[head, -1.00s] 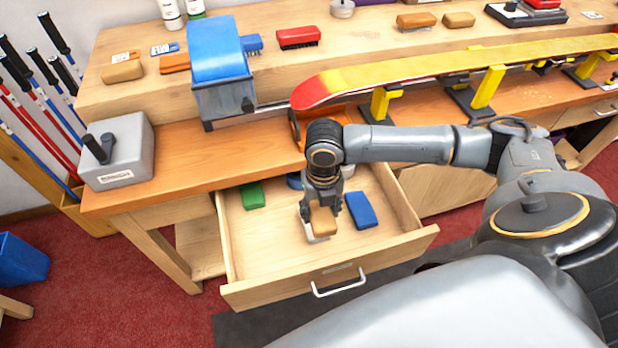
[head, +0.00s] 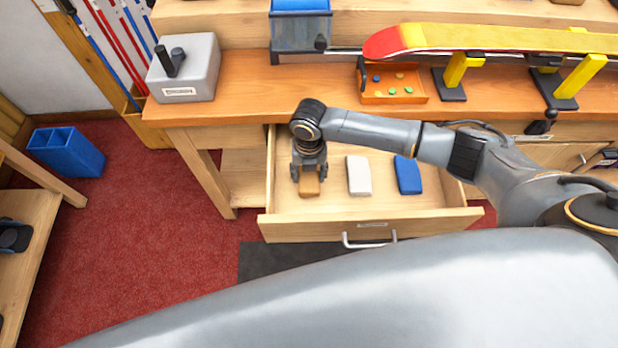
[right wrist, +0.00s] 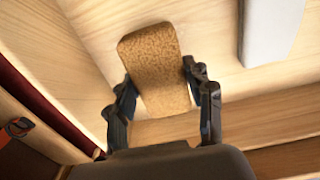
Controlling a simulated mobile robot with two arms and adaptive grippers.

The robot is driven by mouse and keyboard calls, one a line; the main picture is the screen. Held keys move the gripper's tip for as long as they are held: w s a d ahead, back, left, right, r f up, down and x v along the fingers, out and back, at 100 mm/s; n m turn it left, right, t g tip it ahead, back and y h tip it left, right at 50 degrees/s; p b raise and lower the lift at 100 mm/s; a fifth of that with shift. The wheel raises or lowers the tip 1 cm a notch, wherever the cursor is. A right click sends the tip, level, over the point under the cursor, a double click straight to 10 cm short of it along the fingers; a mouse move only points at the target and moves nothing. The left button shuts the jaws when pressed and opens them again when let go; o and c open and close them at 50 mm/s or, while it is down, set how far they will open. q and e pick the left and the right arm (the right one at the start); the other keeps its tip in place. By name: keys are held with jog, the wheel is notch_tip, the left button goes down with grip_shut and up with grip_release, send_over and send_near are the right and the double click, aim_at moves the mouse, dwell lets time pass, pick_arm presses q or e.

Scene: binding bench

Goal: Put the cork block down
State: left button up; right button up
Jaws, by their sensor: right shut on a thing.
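The tan cork block (head: 309,187) is between the fingers of my right gripper (head: 309,176), over the left part of the open drawer (head: 430,213). The right wrist view shows the speckled cork block (right wrist: 153,62) between the two dark fingers (right wrist: 158,88), with the pale wooden drawer floor behind it. I cannot tell whether the block touches the floor. A white block (head: 359,175) lies to its right in the drawer, and a blue block (head: 407,175) lies further right. My left gripper is not in view.
The drawer's front panel with its metal handle (head: 369,241) is close to the gripper. On the bench above stand a grey box (head: 190,75) and an orange tray (head: 395,97) with small coloured pieces. Bare drawer floor shows between the blocks.

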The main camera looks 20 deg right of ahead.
aim_at(309, 180)
jog(key=shift+f, duration=1.5)
jog(key=shift+f, duration=0.2)
jog(key=o, duration=1.1)
jog(key=shift+o, duration=0.2)
notch_tip(309, 180, up, 12)
jog(key=shift+d+r, duration=0.1)
jog(key=shift+r, duration=0.1)
